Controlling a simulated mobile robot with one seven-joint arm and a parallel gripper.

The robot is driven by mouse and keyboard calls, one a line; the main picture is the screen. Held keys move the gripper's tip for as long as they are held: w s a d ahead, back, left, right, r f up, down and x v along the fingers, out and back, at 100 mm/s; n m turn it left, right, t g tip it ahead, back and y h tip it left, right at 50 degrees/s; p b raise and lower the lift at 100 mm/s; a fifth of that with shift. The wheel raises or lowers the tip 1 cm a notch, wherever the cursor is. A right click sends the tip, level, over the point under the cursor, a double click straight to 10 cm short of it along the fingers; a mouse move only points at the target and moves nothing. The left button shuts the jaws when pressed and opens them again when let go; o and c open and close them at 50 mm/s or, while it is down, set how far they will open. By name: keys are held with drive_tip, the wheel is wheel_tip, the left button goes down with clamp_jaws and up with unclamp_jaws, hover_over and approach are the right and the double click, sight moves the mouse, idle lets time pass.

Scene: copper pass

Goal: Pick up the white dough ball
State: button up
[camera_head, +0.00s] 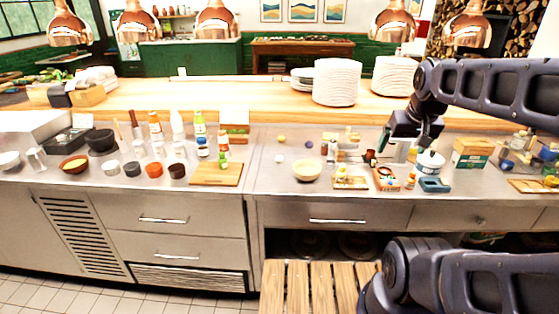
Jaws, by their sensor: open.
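The cream bowl (307,171) stands near the front edge. Boards with small items, a white pot (430,163) and a box (471,153) crowd the area around my gripper. Bottles and cups stand left of a wooden board (216,173). Plate stacks (337,83) stand on the wooden shelf behind.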

drive_tip(key=c, duration=0.7)
drive_tip(key=shift+o, duration=0.2)
drive_tip(key=w+a+r+m+g, duration=0.15)
drive_tip(key=w+a+m, duration=0.3)
drive_tip(key=w, duration=0.75)
drive_tip(key=m+g, duration=0.3)
drive_tip(key=m, duration=1.3)
hover_over(280, 156)
wheel_tip(280, 156, down, 20)
drive_tip(key=shift+f, duration=5.3)
